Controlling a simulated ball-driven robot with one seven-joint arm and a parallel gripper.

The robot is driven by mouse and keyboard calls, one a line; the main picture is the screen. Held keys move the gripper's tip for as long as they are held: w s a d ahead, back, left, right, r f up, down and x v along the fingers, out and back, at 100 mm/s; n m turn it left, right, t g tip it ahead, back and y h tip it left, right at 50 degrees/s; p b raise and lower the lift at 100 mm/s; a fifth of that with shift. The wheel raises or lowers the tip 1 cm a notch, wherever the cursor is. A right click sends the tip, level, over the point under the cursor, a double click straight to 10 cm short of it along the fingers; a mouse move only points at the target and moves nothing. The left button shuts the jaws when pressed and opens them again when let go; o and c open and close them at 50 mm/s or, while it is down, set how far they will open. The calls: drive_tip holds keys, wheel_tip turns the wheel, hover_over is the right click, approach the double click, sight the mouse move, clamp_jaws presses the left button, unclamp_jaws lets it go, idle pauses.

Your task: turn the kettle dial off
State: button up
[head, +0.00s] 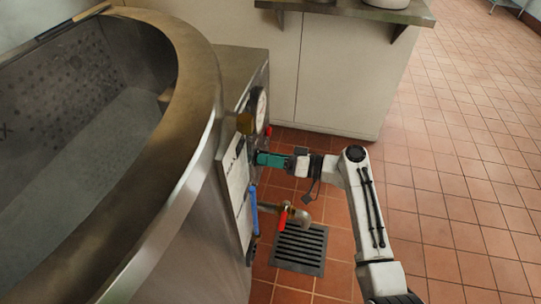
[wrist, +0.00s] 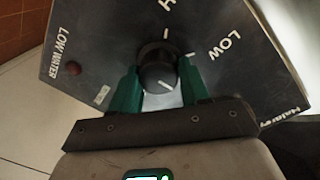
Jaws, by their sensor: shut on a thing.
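The kettle (head: 178,190) is a large steel vessel at the left of the head view. In the wrist view its dark control panel (wrist: 110,40) carries a round black dial (wrist: 157,73) with a white pointer line, which points down and slightly right in that picture. My gripper (wrist: 158,70) has one green finger on each side of the dial and is shut on it. In the head view my gripper (head: 258,158) reaches left to the side of the kettle's control box, and the dial is hidden there.
A blue-handled valve (head: 253,212) and a drain spout with a red handle (head: 284,216) sit below my gripper. A round gauge (head: 259,106) is above it. A floor grate (head: 300,250) lies below. A counter (head: 350,70) stands behind; the tiled floor at right is clear.

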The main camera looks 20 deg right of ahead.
drive_tip(key=shift+m, duration=0.6)
drive_tip(key=o, duration=1.1)
drive_tip(key=shift+c, duration=0.2)
drive_tip(key=p+v, duration=0.2)
drive_tip(key=v, duration=0.8)
drive_tip(key=shift+s+d, duration=0.15)
drive_tip(key=shift+d, duration=0.2)
